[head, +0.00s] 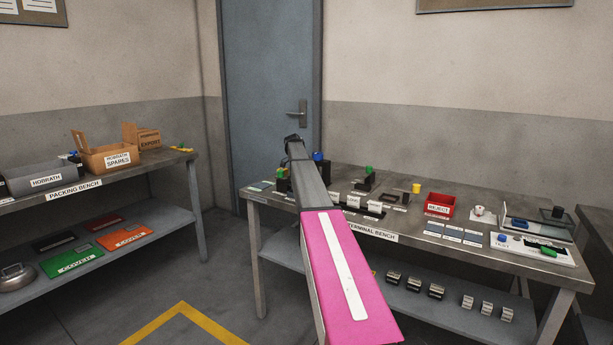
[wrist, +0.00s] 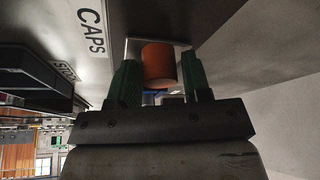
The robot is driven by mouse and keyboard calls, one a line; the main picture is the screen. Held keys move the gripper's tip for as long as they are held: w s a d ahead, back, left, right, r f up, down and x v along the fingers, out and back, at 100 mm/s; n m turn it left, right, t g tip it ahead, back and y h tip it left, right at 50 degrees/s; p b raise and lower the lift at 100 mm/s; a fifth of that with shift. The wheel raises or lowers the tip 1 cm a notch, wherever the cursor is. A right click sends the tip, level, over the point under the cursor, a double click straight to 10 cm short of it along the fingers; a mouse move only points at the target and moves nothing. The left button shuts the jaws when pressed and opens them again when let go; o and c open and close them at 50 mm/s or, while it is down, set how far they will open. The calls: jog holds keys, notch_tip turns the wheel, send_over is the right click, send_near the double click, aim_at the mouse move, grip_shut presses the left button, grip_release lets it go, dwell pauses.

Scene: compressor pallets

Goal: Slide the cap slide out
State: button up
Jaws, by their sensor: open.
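An orange cylindrical piece (wrist: 158,65) shows in the wrist view in front of a pale plate (wrist: 131,48), beside the lettering CAPS; it looks like the knob of the cap slide, but the slide's body is not clear. My gripper (wrist: 156,82) is open, with one green finger on each side of the orange piece. I cannot tell whether either finger touches it. In the head view my arm hides the gripper and this part of the terminal bench (head: 400,243).
The terminal bench also carries a red reject bin (head: 439,205), a yellow piece (head: 416,188) and a white test board (head: 560,256). A dark block (wrist: 35,75) is at the left of the wrist view. The packing bench (head: 125,182) stands to the left, with open floor between.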

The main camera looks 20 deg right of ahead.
aim_at(289, 177)
grip_shut()
jog(key=w+a, duration=0.4)
jog(key=w, duration=0.1)
jog(key=w+a, duration=0.2)
jog(key=w, duration=0.1)
jog(key=shift+w+a+r, duration=0.1)
jog(key=shift+w+a, duration=0.05)
jog(key=shift+a, duration=0.05)
grip_release()
jog(key=shift+a+r, duration=0.1)
jog(key=v, duration=1)
jog(key=shift+r, duration=0.2)
jog(key=shift+w+a, duration=0.15)
